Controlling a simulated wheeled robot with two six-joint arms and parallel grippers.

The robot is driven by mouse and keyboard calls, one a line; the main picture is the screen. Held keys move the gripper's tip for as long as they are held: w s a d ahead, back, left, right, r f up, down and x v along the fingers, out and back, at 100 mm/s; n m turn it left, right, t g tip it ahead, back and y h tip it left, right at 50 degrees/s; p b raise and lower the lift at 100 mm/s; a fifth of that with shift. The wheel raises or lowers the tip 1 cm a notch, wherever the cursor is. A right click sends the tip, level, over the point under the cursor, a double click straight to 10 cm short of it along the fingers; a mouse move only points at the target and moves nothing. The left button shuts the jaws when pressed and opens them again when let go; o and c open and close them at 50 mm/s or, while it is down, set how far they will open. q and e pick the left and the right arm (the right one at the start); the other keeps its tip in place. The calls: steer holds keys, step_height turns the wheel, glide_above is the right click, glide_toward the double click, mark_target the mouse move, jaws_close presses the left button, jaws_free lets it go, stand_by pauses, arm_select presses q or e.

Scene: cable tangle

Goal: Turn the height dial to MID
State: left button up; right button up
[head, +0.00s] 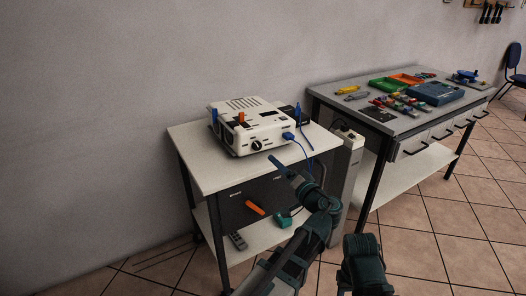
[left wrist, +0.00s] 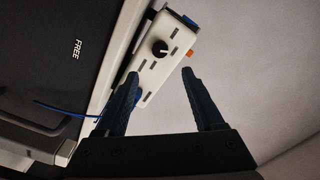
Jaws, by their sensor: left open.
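The white device (head: 250,126) sits on the left table. A black round dial (head: 256,145) is on its front face; the dial's markings are too small to read. In the left wrist view the white face shows a black dial (left wrist: 160,48) with a pale pointer mark and several dark labels around it that I cannot read. My left gripper (left wrist: 160,73) is open and empty, its fingers pointing toward the white face, with the dial between and beyond the tips. In the head view the left gripper (head: 280,167) is in front of the device, apart from it. My right gripper is out of view.
A blue cable plug (head: 288,136) is at the device's right front. The panel reads FREE (left wrist: 78,48). A second table (head: 330,95) with trays and tools stands at right.

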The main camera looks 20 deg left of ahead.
mark_target(259, 147)
arm_select(q)
steer(key=x, duration=1.1)
steer(key=shift+w+a, duration=0.15)
jaws_close()
